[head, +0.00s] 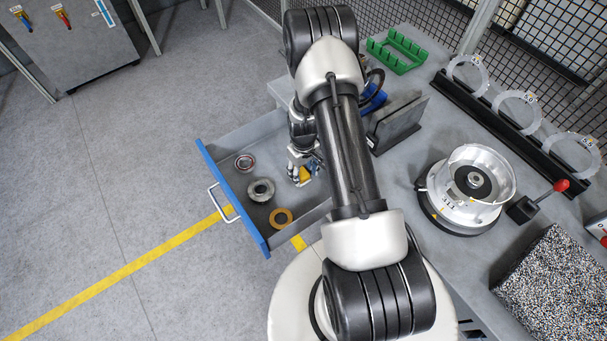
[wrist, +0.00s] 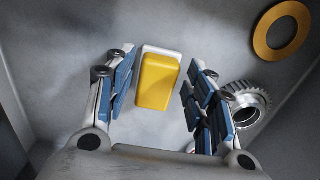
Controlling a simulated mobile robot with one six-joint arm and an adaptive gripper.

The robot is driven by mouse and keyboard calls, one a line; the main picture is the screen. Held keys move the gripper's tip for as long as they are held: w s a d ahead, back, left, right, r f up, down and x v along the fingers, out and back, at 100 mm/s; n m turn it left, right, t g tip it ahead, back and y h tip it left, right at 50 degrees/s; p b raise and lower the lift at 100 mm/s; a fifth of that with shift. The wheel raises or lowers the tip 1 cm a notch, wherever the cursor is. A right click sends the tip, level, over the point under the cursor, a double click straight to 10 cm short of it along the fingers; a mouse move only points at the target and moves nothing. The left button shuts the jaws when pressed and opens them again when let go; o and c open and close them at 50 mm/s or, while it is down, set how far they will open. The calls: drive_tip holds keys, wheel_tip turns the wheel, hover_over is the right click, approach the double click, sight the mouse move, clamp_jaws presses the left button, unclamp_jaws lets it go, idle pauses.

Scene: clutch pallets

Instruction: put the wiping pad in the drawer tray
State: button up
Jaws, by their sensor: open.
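The wiping pad (wrist: 158,84), a yellow block with a white layer, is between the two blue-padded fingers of my gripper (wrist: 159,98) in the wrist view. Gaps show on both sides of it, and my gripper is open. The pad appears to lie on the grey floor of the open drawer tray (head: 232,199), which has a blue front and a white handle. In the head view, my gripper (head: 303,170) is down in the drawer near its inner end, and a bit of the yellow pad (head: 305,174) shows at the fingers, the rest hidden.
The workbench (head: 413,155) stands to the right with a metal housing (head: 472,185), a ring rack (head: 497,120) and a green holder (head: 395,52). Open floor lies left.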

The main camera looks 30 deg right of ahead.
wheel_tip(320, 180, up, 9)
drive_tip(key=p, duration=0.2)
wheel_tip(320, 180, up, 11)
drive_tip(key=t, duration=0.1)
hover_over(303, 175)
drive_tip(key=w+a, duration=0.1)
drive_tip(key=a, duration=0.2)
drive_tip(key=s+a+r+t, duration=0.1)
drive_tip(key=s+a+r, duration=0.1)
drive_tip(key=r, duration=0.5)
drive_tip(key=s+a+r, duration=0.1)
drive_tip(key=a+r, duration=0.2)
drive_tip(key=r, duration=0.3)
drive_tip(key=s+a+r+t, duration=0.1)
drive_tip(key=s+a+r, duration=0.3)
drive_tip(key=s+r, duration=0.3)
drive_tip(key=s+a+r+t, duration=0.1)
drive_tip(key=s+a+r, duration=0.3)
drive_tip(key=s, duration=0.7)
wheel_tip(303, 175, up, 3)
drive_tip(key=shift+s+a+f+t, duration=0.1)
drive_tip(key=shift+s+a+t, duration=0.1)
drive_tip(key=shift+s+t, duration=0.15)
drive_tip(key=shift+f, duration=0.1)
drive_tip(key=shift+f+b, duration=0.65)
drive_tip(key=shift+b, duration=0.15)
